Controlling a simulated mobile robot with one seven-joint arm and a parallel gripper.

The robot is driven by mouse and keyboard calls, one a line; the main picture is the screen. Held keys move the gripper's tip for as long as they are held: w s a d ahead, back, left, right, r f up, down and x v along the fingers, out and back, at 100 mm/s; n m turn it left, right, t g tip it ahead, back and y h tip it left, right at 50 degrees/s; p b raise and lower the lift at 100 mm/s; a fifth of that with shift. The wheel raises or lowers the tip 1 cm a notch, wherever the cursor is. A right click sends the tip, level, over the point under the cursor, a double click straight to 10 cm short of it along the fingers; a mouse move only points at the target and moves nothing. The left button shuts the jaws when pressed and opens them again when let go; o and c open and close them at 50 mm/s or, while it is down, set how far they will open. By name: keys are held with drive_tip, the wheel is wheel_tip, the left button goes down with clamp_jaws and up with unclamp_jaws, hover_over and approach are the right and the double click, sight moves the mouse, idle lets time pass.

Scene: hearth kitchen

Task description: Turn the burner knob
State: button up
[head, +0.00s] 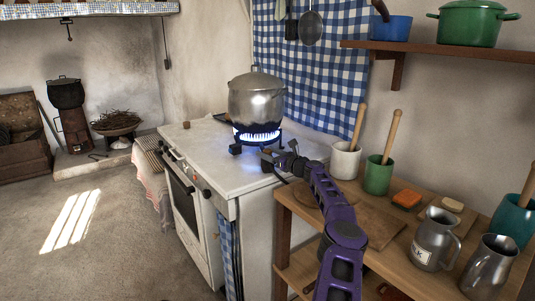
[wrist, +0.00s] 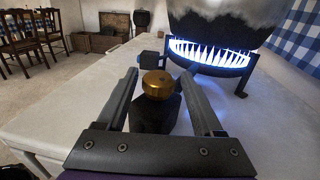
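The burner (head: 257,135) is lit with a ring of blue flame on the white stove top, and a lidded metal pot (head: 257,103) stands on it. The flame ring (wrist: 208,52) also shows in the wrist view. A round brass knob (wrist: 158,84) sits on a dark fitting (wrist: 154,113) in the middle of the wrist view. My gripper (wrist: 160,74) is open, with one finger on each side of the knob; gaps show on both sides. In the head view my gripper (head: 270,158) is at the stove's right edge, and the knob cannot be made out.
A dark block (wrist: 150,61) stands just beyond the knob, beside the burner. The white stove top (head: 200,140) is mostly clear to the left. A wooden table (head: 395,205) with mugs and utensil pots is at the right. A shelf (head: 440,49) hangs above it.

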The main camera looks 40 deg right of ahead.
idle(0.3)
drive_tip(key=shift+s+r, duration=0.1)
drive_tip(key=shift+s, duration=0.4)
drive_tip(key=s+p, duration=0.2)
drive_tip(key=s, duration=1.4)
drive_tip(key=shift+s, duration=0.2)
drive_tip(key=shift+w, duration=0.1)
